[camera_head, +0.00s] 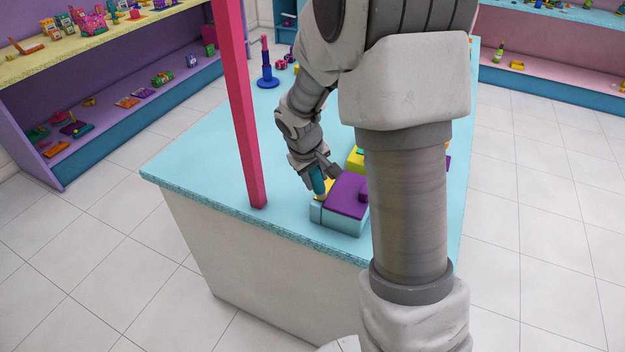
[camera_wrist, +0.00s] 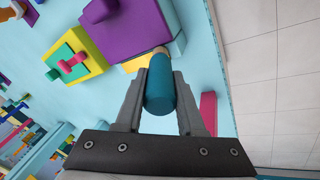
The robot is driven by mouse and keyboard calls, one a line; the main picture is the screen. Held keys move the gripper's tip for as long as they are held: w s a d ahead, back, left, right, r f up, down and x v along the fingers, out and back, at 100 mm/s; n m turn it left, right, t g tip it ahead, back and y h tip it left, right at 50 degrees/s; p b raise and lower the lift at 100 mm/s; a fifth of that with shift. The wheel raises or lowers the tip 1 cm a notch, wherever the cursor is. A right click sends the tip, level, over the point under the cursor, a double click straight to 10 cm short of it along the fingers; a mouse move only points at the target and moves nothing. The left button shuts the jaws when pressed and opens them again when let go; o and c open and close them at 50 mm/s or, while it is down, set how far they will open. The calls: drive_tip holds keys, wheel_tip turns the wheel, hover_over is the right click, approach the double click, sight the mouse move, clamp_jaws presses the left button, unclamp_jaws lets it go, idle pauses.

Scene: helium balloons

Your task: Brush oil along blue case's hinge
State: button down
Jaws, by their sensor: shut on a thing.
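My gripper (camera_head: 316,172) is shut on the teal handle of a brush (camera_wrist: 160,92), which also shows in the head view (camera_head: 317,184). The handle points down towards a light blue case (camera_head: 343,220) with a purple top (camera_head: 347,192), near the counter's front edge. In the wrist view the purple top (camera_wrist: 122,24) lies just beyond the brush. A yellow part (camera_wrist: 138,62) shows beside the handle's far end, by the case. The bristles and the hinge are not clearly visible, so I cannot tell whether they touch.
The case stands on a light blue counter (camera_head: 230,165). A yellow block with a green piece (camera_wrist: 75,55) sits beside it. A pink post (camera_head: 242,110) rises left of my gripper. A blue stand (camera_head: 266,70) is farther back. My arm hides the counter's right part.

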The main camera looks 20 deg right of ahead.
drive_tip(key=shift+w+d, duration=0.2)
drive_tip(key=shift+d, duration=0.1)
drive_tip(key=shift+r+p, duration=0.35)
drive_tip(key=shift+r, duration=0.25)
drive_tip(key=shift+w+d, duration=0.2)
drive_tip(key=shift+w, duration=0.15)
drive_tip(key=shift+w+d+p, duration=0.25)
drive_tip(key=shift+w+d, duration=0.2)
drive_tip(key=shift+w, duration=0.15)
drive_tip(key=shift+w+d+p, duration=0.25)
drive_tip(key=shift+w+d, duration=0.15)
drive_tip(key=shift+w, duration=0.2)
drive_tip(key=shift+f, duration=0.25)
